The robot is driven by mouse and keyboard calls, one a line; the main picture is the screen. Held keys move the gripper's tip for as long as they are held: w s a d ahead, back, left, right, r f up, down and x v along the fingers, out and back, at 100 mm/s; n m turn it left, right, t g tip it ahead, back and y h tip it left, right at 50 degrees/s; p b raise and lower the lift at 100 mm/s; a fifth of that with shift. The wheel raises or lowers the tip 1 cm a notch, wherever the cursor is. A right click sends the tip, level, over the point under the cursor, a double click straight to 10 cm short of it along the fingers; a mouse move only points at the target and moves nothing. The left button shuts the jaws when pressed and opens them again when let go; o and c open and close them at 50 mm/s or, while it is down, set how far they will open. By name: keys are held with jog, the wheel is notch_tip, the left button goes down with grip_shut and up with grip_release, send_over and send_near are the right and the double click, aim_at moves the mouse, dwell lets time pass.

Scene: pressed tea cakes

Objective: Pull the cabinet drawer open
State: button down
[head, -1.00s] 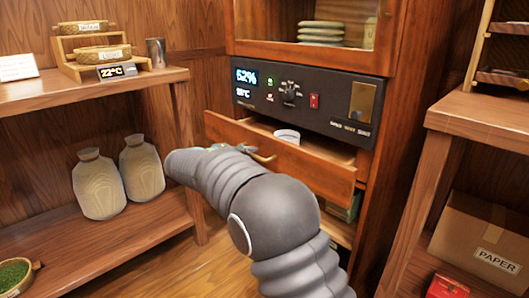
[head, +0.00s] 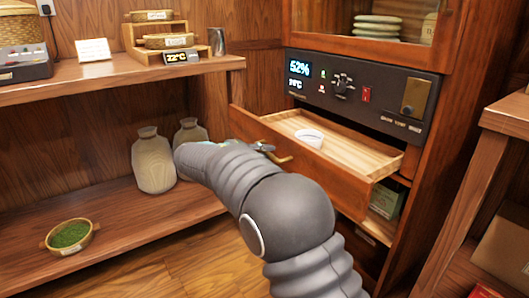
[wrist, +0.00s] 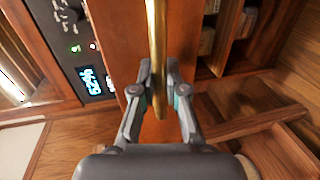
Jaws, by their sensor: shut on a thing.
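The cabinet drawer (head: 315,165) stands well out from the cabinet (head: 375,50), below its black control panel. Its light wooden inside shows, with a small white round cup (head: 309,138) in it. A brass handle (wrist: 157,50) runs across the drawer front. My gripper (wrist: 159,88) is shut on the handle, one finger on each side of it in the wrist view. In the head view my arm hides most of the gripper, and only part of the handle (head: 282,159) shows.
A shelf at left holds two pale jars (head: 152,160) and a bowl of green tea (head: 70,235). A wooden stand (head: 496,160) is at right. Below the drawer, a green box (head: 385,200) sits in an open compartment. Some floor is clear beneath my arm.

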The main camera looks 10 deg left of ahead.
jog(key=c, duration=1.2)
grip_release()
jog(key=v, duration=1.2)
